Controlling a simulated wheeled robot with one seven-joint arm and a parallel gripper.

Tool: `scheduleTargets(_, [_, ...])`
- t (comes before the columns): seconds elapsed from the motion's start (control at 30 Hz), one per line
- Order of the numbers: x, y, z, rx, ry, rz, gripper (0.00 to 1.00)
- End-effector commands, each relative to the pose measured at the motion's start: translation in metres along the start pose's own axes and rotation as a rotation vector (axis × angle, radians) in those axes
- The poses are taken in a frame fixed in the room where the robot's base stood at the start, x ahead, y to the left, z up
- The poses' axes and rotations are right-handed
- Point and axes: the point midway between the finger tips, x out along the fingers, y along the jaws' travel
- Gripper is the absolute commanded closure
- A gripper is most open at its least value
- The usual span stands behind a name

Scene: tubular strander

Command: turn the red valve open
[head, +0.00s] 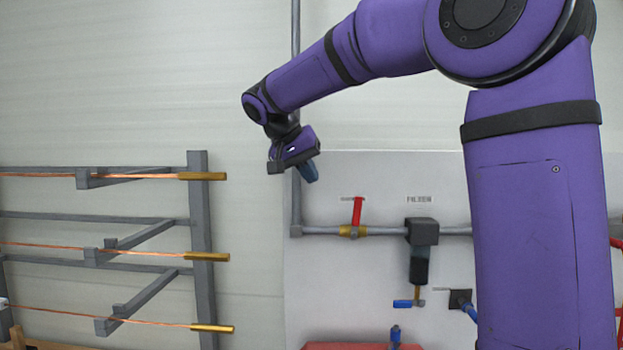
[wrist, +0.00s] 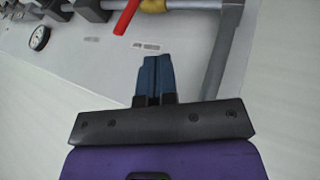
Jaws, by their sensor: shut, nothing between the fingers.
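The red valve is a red lever (head: 357,210) standing upright from a brass body (head: 352,231) on a grey horizontal pipe in the head view. In the wrist view the red lever (wrist: 127,17) and the brass body (wrist: 153,5) show at the top edge, partly cut off. My gripper (head: 312,178) is up and to the left of the lever in the head view, apart from it. In the wrist view my gripper's blue fingers (wrist: 154,60) are together with nothing between them, and they point toward the panel, below the lever in the picture.
The pipe (head: 385,231) runs along a pale panel (head: 330,280) with a filter unit (head: 421,233) right of the valve. A blue lever (head: 403,303) hangs below the filter. A round gauge (wrist: 39,38) shows in the wrist view. A grey rack (head: 203,250) with copper wires stands left.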

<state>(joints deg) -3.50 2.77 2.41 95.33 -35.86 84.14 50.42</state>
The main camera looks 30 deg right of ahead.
Motion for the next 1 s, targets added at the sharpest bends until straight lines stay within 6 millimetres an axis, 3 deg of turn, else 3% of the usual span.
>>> scheduleTargets(0.43, [0.083, 0.0, 0.001, -0.002, -0.004, 0.0, 1.0])
scheduleTargets(0.7, [0.098, 0.029, 0.002, -0.001, -0.002, -0.001, 1.0])
scheduleTargets(1.0, [0.101, 0.034, 0.002, -0.003, -0.001, -0.002, 1.0])
